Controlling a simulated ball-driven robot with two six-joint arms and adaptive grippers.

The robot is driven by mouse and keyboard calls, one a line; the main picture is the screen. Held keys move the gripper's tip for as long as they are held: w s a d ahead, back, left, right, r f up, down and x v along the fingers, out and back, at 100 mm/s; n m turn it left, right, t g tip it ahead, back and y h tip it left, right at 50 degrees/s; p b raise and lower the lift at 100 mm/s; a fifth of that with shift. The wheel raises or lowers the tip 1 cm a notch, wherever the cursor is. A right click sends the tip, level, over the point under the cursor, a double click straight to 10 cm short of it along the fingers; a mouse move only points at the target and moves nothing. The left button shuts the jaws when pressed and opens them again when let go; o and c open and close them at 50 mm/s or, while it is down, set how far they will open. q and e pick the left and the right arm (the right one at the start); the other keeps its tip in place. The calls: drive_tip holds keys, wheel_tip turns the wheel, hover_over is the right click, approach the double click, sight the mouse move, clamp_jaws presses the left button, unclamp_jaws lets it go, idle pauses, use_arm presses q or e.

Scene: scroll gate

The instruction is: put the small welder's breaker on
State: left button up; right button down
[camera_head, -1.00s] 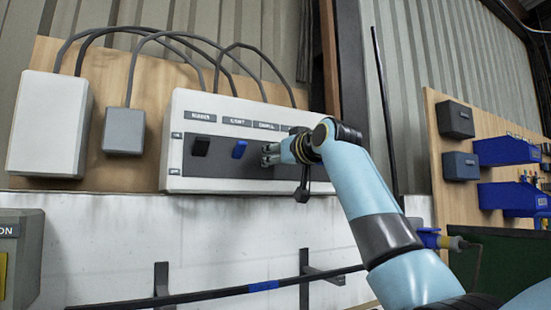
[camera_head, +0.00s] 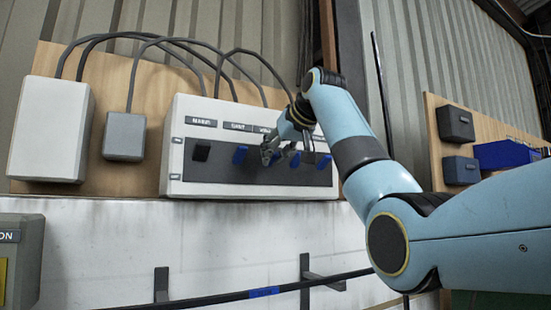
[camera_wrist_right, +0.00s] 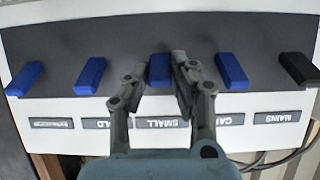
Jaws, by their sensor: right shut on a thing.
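The breaker box (camera_head: 185,181) is a white case with a dark panel on the wall. Its small welder's breaker is the middle blue lever (camera_wrist_right: 160,70), under the SMALL label (camera_wrist_right: 161,123), in the wrist view, which shows the box upside down. My right gripper (camera_wrist_right: 158,76) is shut on this lever, one finger on each side. In the head view my right gripper (camera_head: 270,154) covers most of it. Whether the lever is up or down is unclear. My left gripper is out of view.
A black MAINS lever (camera_head: 202,150) and a blue lever (camera_head: 240,154) are left of my gripper; two more blue levers (camera_head: 295,157) are right of it, close by. Cables rise from the box top. A grey box (camera_head: 125,136) hangs to the left.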

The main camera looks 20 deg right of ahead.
drive_tip(key=shift+w+r+g, duration=0.2)
drive_tip(key=shift+r+g, duration=0.15)
drive_tip(key=shift+g, duration=0.55)
drive_tip(key=c, duration=1.1)
unclamp_jaws()
drive_tip(key=shift+r, duration=0.1)
drive_tip(key=v, duration=1.1)
drive_tip(key=shift+s+a+r, duration=0.1)
drive_tip(key=shift+s+r, duration=0.15)
drive_tip(key=shift+s, duration=0.1)
drive_tip(key=shift+f, duration=0.1)
